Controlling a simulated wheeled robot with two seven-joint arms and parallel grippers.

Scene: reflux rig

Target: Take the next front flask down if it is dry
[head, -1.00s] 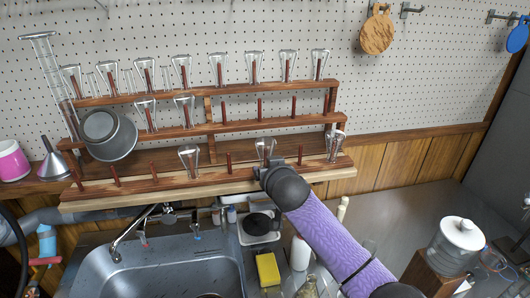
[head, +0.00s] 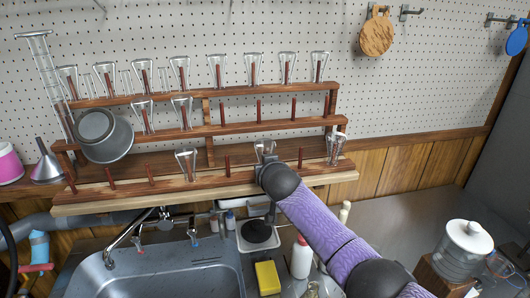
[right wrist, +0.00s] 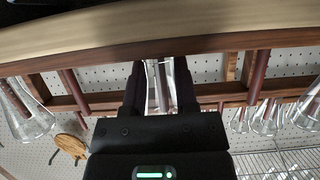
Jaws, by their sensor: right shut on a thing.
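The wooden drying rack (head: 240,178) has three tiers of upright pegs, with clear flasks hung upside down on some. Its front row holds three flasks: a left one (head: 187,163), a middle one (head: 265,149) and a right one (head: 335,148). My right gripper (head: 264,162) is shut on the middle front flask, which is still on the rack. In the right wrist view the two dark fingers (right wrist: 160,92) stand either side of this flask (right wrist: 153,84), with a reddish peg visible through the glass. I cannot tell whether the glass holds water drops. My left gripper is not in view.
A grey pot (head: 103,136) sits at the rack's left end near a tall glass cylinder (head: 48,85) and a funnel (head: 46,165). The sink (head: 165,268) lies below. A yellow sponge (head: 267,275) and a white bottle (head: 301,258) stand right of it. The right counter has free room.

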